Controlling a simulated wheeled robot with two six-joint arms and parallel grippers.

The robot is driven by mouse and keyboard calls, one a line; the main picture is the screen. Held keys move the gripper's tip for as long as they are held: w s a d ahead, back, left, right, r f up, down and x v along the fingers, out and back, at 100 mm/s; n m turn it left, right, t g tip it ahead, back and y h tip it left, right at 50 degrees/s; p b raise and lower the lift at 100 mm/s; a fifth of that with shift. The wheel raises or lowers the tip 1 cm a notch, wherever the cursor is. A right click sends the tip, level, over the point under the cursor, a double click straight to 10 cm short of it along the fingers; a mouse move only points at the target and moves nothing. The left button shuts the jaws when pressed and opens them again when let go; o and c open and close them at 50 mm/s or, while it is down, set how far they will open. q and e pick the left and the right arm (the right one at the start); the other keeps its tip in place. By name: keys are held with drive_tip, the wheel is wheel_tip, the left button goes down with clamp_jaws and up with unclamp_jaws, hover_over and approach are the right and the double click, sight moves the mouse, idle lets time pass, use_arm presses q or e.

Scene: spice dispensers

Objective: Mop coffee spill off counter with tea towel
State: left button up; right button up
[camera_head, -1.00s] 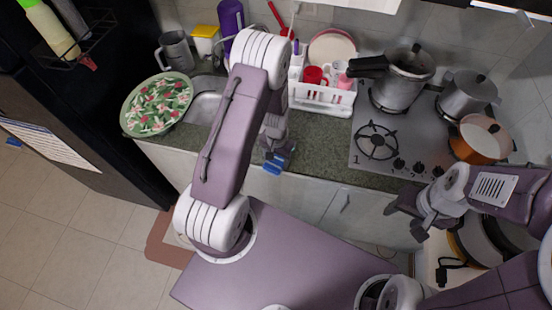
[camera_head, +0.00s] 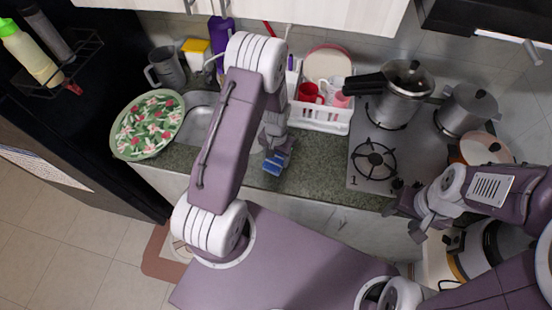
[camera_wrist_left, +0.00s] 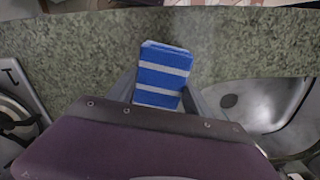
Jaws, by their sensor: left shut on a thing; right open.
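The tea towel (camera_head: 275,163) is blue with white stripes and folded small. It also shows in the left wrist view (camera_wrist_left: 162,75), held between the fingers. My left gripper (camera_head: 272,150) is shut on the towel over the front part of the green speckled counter (camera_head: 315,165), between sink and stove. I cannot tell whether the towel touches the counter. No coffee spill can be made out in these views; my left arm hides part of the counter. My right gripper (camera_head: 402,208) is open and empty, in front of the counter's edge below the stove.
A sink (camera_head: 198,112) lies left of the left gripper, with a flowered tray (camera_head: 150,125) beside it. A white dish rack (camera_head: 322,117) with cups stands behind. The stove (camera_head: 365,180) with a pressure cooker (camera_head: 398,95) and pots is at right.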

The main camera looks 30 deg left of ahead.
use_arm(q)
drive_tip(key=shift+s+d+r+p, duration=0.1)
drive_tip(key=shift+s+r+p, duration=0.2)
drive_tip(key=shift+r, duration=0.35)
drive_tip(key=shift+s+d+r+p, duration=0.15)
drive_tip(key=shift+r+p, duration=0.15)
drive_tip(key=shift+r, duration=0.3)
drive_tip(key=shift+a+r+p, duration=0.1)
drive_tip(key=shift+r+p, duration=0.25)
drive_tip(key=shift+r, duration=0.05)
drive_tip(key=shift+w+a+r+p, duration=0.1)
drive_tip(key=shift+w+r+p, duration=0.3)
drive_tip(key=shift+r+p, duration=0.45)
drive_tip(key=shift+r, duration=0.15)
drive_tip(key=shift+s+r, duration=0.1)
drive_tip(key=shift+s, duration=0.2)
use_arm(e)
drive_tip(key=r, duration=0.1)
drive_tip(key=s+r, duration=0.1)
drive_tip(key=r, duration=0.2)
drive_tip(key=shift+s+r, duration=0.2)
drive_tip(key=shift+s, duration=0.05)
use_arm(q)
drive_tip(key=shift+w, duration=0.2)
use_arm(e)
drive_tip(key=shift+w, duration=0.25)
use_arm(q)
drive_tip(key=shift+s, duration=0.1)
use_arm(e)
drive_tip(key=shift+s, duration=0.15)
